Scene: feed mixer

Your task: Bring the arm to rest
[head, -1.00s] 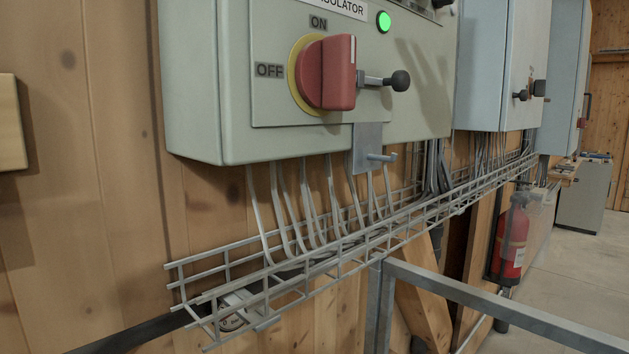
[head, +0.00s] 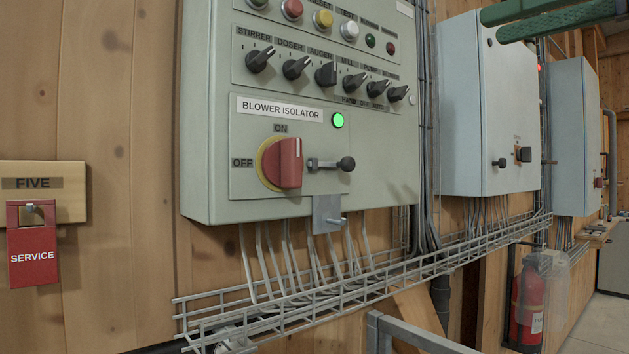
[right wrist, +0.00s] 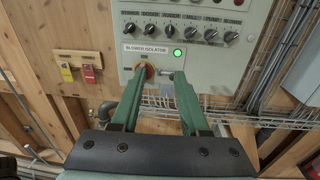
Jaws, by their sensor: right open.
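My right gripper (head: 492,27) shows at the top right of the head view as two green fingers, apart from the panel. In the right wrist view the same gripper (right wrist: 158,74) is open and empty, its fingers spread in front of the grey control panel (right wrist: 205,58). On the panel the red isolator handle (head: 289,163) stands upright on its yellow ring, towards ON. The black-knobbed bolt (head: 345,163) is to its right. The green lamp (head: 337,120) is lit. My left gripper is not in view.
A red SERVICE tag (head: 32,255) hangs from a wooden block (head: 70,190) at the left. A wire cable tray (head: 300,312) runs below the panel. Grey cabinets (head: 490,110) and a fire extinguisher (head: 527,305) stand further right. A metal rail (head: 415,338) is at the bottom.

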